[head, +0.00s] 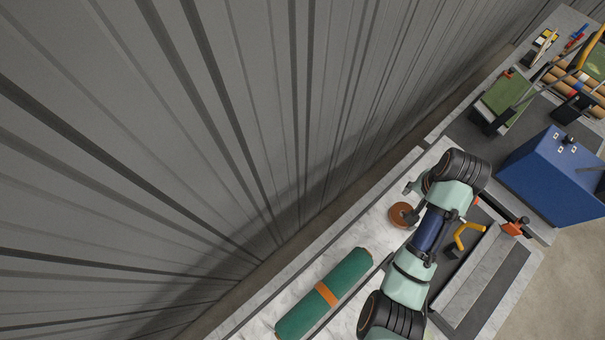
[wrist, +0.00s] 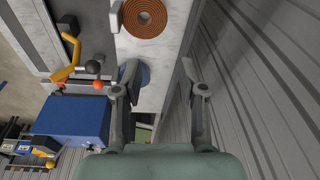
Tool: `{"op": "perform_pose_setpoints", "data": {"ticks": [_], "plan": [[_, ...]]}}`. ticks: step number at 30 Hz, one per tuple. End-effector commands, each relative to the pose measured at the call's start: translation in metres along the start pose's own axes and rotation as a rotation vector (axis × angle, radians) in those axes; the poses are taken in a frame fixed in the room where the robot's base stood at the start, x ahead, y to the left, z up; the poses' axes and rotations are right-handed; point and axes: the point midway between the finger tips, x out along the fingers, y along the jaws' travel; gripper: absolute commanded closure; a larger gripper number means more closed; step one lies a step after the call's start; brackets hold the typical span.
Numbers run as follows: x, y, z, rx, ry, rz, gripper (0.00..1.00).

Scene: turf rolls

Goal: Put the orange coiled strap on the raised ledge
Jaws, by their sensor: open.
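The orange coiled strap (head: 402,215) lies flat as a round coil on a pale stone-like surface beside my arm. It also shows at the top of the wrist view (wrist: 145,30), apart from my fingers. My gripper (wrist: 165,80) is open and empty, with one finger on each side. In the head view my gripper (head: 413,187) is small and partly covered by my arm, near the coil. A long pale strip (head: 300,283) runs along the wall side and may be the raised ledge; its height is hard to tell.
A green roll with an orange band (head: 328,293) lies left of my arm. A blue box (head: 555,175) and a yellow-handled tool (head: 466,238) are to the right. A corrugated grey wall (head: 200,130) borders the work surface. A blue disc (wrist: 144,75) shows behind one finger.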

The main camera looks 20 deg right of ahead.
Motion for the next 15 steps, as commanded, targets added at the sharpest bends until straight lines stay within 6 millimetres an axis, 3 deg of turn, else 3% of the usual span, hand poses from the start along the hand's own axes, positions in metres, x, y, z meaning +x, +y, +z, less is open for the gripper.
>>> {"op": "perform_pose_setpoints", "data": {"ticks": [1, 3, 6, 10, 12, 15], "plan": [[-0.010, -0.050, 0.014, -0.116, 0.091, -0.040, 0.59], [-0.036, -0.120, 0.042, -0.294, 0.250, -0.119, 0.59], [-0.089, -0.202, 0.102, -0.528, 0.472, -0.260, 0.59], [-0.160, -0.256, 0.182, -0.738, 0.695, -0.441, 0.59], [-0.188, -0.267, 0.213, -0.803, 0.772, -0.514, 0.59], [-0.211, -0.271, 0.237, -0.848, 0.833, -0.575, 0.59]]}}
